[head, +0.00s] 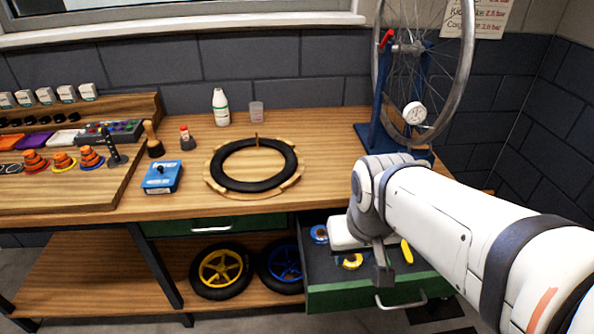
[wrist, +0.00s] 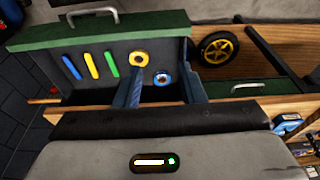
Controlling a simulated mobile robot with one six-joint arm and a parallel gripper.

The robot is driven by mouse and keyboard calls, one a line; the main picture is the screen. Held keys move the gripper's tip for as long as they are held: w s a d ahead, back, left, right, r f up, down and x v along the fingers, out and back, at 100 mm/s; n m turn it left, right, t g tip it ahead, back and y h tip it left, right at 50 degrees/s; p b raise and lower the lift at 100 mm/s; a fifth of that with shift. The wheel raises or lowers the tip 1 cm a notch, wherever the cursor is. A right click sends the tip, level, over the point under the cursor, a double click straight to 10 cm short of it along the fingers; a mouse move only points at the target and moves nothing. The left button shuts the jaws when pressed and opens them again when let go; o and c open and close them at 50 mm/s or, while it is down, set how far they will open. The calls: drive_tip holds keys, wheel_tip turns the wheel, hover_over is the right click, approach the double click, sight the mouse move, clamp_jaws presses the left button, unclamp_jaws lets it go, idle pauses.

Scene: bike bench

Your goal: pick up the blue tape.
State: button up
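The blue tape (head: 319,234) is a small blue roll with a pale centre, lying in the open green-fronted drawer (head: 345,297), on its left side. In the wrist view the blue tape (wrist: 163,78) shows between my two fingers, nearer the right one. My gripper (head: 383,274) hangs over the drawer, to the right of the tape in the head view. In the wrist view my gripper (wrist: 161,76) is open, with nothing held between its fingers. Its height above the drawer floor is hard to tell.
A yellow tape roll (wrist: 139,59) lies close beside the blue one. Blue, yellow (wrist: 91,65) and green levers lie further along the drawer. The bench top (head: 330,150) above carries a tyre on a wooden ring and a wheel stand. Wheels (head: 221,270) sit on the lower shelf.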

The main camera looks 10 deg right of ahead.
drive_tip(key=shift+o, duration=0.2)
drive_tip(key=shift+d, duration=0.15)
drive_tip(key=shift+o, duration=0.8)
drive_tip(key=o, duration=0.4)
drive_tip(key=shift+m+h, duration=0.4)
drive_tip(key=shift+m, duration=0.2)
drive_tip(key=w+f, duration=0.1)
drive_tip(key=w, duration=0.1)
drive_tip(key=w+d+f+b, duration=0.1)
drive_tip(key=w+f+b, duration=0.1)
drive_tip(key=w, duration=0.1)
drive_tip(key=shift+w+d+f, duration=0.2)
drive_tip(key=shift+w, duration=0.1)
drive_tip(key=shift+o, duration=0.5)
drive_tip(key=w+f+m+b, duration=0.1)
drive_tip(key=w+f+b, duration=0.2)
drive_tip(key=w+f, duration=0.4)
drive_tip(key=w, duration=0.3)
drive_tip(key=shift+w+f+t+h, duration=0.2)
drive_tip(key=shift+f+t+h, duration=0.1)
drive_tip(key=shift+t+h, duration=0.1)
drive_tip(key=m+b, duration=0.2)
drive_tip(key=b, duration=0.1)
approach(321, 236)
drive_tip(key=shift+t, duration=0.4)
drive_tip(key=shift+s+b+x, duration=0.2)
drive_tip(key=shift+x, duration=1.35)
drive_tip(key=shift+s+b+x, duration=0.15)
drive_tip(key=shift+b+x, duration=0.05)
drive_tip(key=shift+x, duration=1.4)
